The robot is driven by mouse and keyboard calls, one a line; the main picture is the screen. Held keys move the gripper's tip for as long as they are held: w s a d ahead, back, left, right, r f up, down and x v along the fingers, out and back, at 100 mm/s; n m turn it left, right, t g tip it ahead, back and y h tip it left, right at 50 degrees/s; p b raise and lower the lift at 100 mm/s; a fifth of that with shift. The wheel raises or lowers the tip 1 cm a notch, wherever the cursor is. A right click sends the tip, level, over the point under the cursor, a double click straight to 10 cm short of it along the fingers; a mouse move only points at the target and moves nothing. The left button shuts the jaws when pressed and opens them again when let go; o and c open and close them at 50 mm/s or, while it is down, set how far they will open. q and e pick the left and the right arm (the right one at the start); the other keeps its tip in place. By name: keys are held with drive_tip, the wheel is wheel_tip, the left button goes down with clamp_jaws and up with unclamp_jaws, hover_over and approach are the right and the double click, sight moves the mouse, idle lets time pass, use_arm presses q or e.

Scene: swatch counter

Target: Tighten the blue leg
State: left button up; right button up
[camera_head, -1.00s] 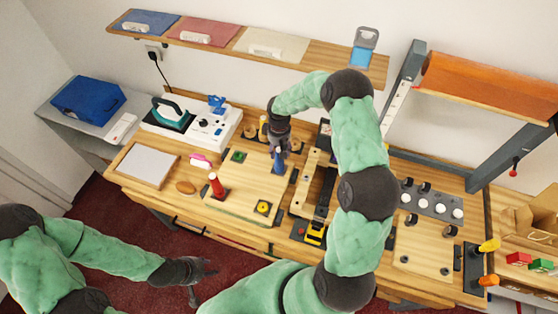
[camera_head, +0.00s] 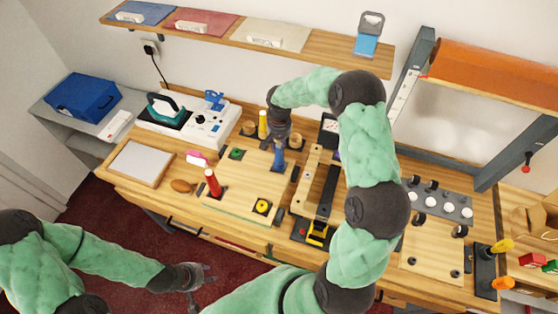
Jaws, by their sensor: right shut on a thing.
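The blue leg (camera_head: 279,157) stands upright on the light wooden board (camera_head: 237,208), near its far right corner. My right gripper (camera_head: 279,144) reaches down from above and is shut on the blue leg's upper part. A green socket (camera_head: 236,153) and a yellow socket (camera_head: 262,206) on the board hold no leg. A yellow leg (camera_head: 263,124) stands behind the board. My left gripper (camera_head: 202,278) is open and empty, off the front of the counter.
An iron (camera_head: 167,107) and a white unit with knobs (camera_head: 207,128) stand behind left. A framed white pad (camera_head: 142,163) lies at left. My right arm passes over the counter's right half.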

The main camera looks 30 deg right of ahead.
drive_tip(key=m+b, duration=0.2)
drive_tip(key=m, duration=0.2)
drive_tip(key=shift+f+m+b, duration=0.15)
drive_tip(key=shift+m+b, duration=0.15)
drive_tip(key=shift+b, duration=0.1)
drive_tip(key=shift+m+b, duration=0.45)
drive_tip(key=shift+m, duration=0.65)
drive_tip(key=o, duration=0.8)
drive_tip(key=shift+o, duration=0.2)
